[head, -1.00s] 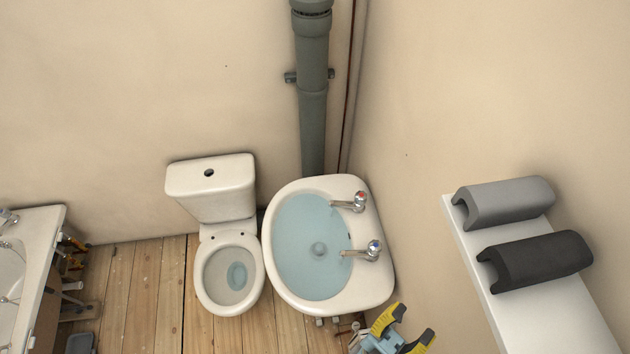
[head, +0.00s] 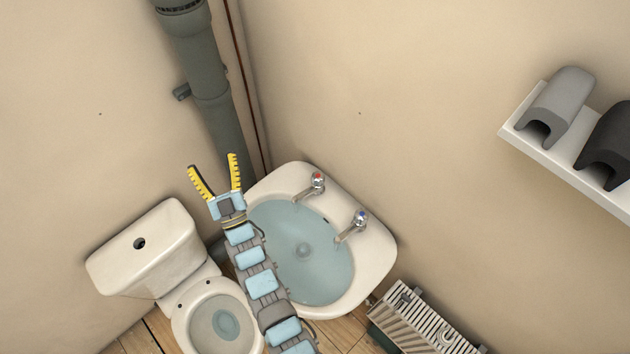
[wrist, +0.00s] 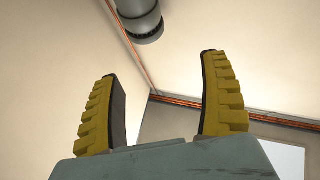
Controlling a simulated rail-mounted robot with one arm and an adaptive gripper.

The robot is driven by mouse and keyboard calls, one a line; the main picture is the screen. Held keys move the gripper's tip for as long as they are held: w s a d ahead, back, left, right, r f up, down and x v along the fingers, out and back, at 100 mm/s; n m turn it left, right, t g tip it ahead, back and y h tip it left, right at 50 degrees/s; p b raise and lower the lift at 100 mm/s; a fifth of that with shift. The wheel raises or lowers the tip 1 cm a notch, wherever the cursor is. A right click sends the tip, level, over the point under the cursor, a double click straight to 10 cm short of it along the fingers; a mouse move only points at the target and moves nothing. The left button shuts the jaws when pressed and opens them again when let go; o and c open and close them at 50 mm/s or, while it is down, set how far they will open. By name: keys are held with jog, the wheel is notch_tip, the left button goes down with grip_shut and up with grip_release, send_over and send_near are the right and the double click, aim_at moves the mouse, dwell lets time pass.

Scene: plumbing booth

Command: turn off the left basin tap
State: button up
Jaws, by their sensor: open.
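The white basin (head: 372,262) holds bluish water and has two chrome taps on its wall side. The left tap (head: 317,184) has a red mark on top; the right tap (head: 358,222) has a blue mark. Whether water runs from either spout is too small to tell. My gripper (head: 212,162) is open and empty, its yellow fingers pointing up the picture. It appears left of the basin's far rim, apart from the left tap. In the wrist view my gripper (wrist: 160,66) has nothing between its fingers, and no tap shows there.
A grey soil pipe (head: 212,100) runs down near the corner, close to my gripper in the picture. A toilet (head: 150,250) stands left of the basin. A white shelf (head: 530,140) with grey pieces is at right. A striped metal box (head: 425,325) is below the basin.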

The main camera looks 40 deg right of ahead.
jog(key=w+d+f+n+g+y+b, duration=0.1)
jog(key=w+d+f+g+b, duration=0.3)
jog(key=w+d+f, duration=0.4)
jog(key=w+d+f+n+g+y+b, duration=0.1)
jog(key=w+d+f+g+b, duration=0.5)
jog(key=w, duration=0.5)
jog(key=n+g+y+b, duration=0.5)
jog(key=g+b, duration=0.6)
jog(key=g, duration=0.3)
send_near(319, 176)
notch_tip(319, 176, down, 10)
jog(key=shift+s+a+f+b, duration=0.1)
jog(key=shift+f+b, duration=0.05)
jog(key=shift+b, duration=0.6)
jog(key=c, duration=1.2)
